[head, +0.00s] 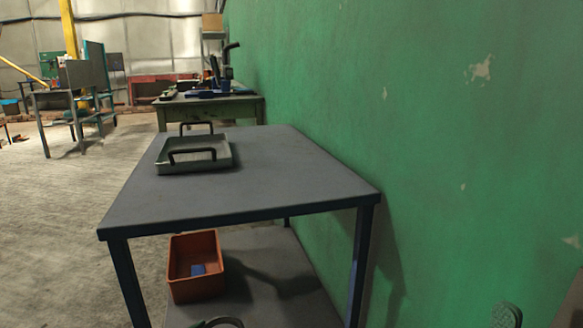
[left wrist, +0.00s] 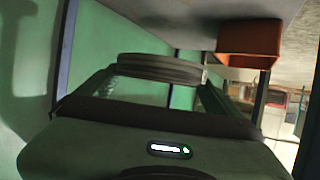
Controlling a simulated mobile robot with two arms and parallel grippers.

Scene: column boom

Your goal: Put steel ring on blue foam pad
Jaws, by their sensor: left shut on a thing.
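The steel ring (left wrist: 158,68) is a grey band seen edge-on in the left wrist view. My left gripper (left wrist: 160,82) is shut on it, with a finger at either side. In the head view only the top arc of the ring (head: 226,321) shows at the bottom edge, in front of the lower shelf; the left gripper is mostly out of that view. A flat blue piece (head: 198,269), perhaps the blue foam pad, lies inside the orange bin (head: 180,290). A ridged grey-green part, likely of my right gripper (head: 507,315), shows at the lower right; its jaw opening is unclear.
The bin stands on the lower shelf (head: 265,275) of a grey table (head: 290,165), under the tabletop and between its legs. A grey tray (head: 195,166) with black handles is on top. A green wall (head: 430,110) closes the right side. Shelf right of the bin is clear.

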